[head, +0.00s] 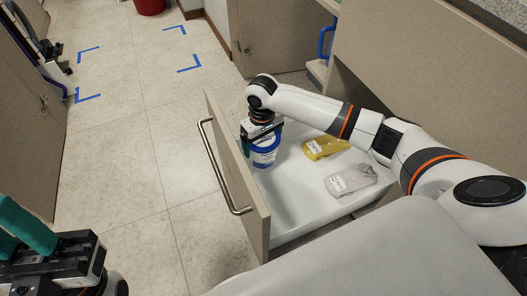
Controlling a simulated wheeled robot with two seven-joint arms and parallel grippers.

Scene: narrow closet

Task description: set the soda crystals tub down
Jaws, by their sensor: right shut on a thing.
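The soda crystals tub (265,157) is blue and white and stands upright inside the open drawer, near its front panel. My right gripper (262,140) reaches down from above and is shut on the tub's upper part, hiding its top. The tub's base is low in the drawer, but I cannot tell whether it touches the drawer floor. My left gripper (22,232), with teal fingers, is at the lower left, away from the tub. Its fingertips are cut off by the picture edge, so its opening is unclear.
The white drawer (292,214) has a beige front with a metal handle (222,170). A yellow packet (324,147) and a pale grey packet (351,180) lie to the tub's right. Blue tape corners (190,66) mark the floor; a red bin (150,5) stands far back.

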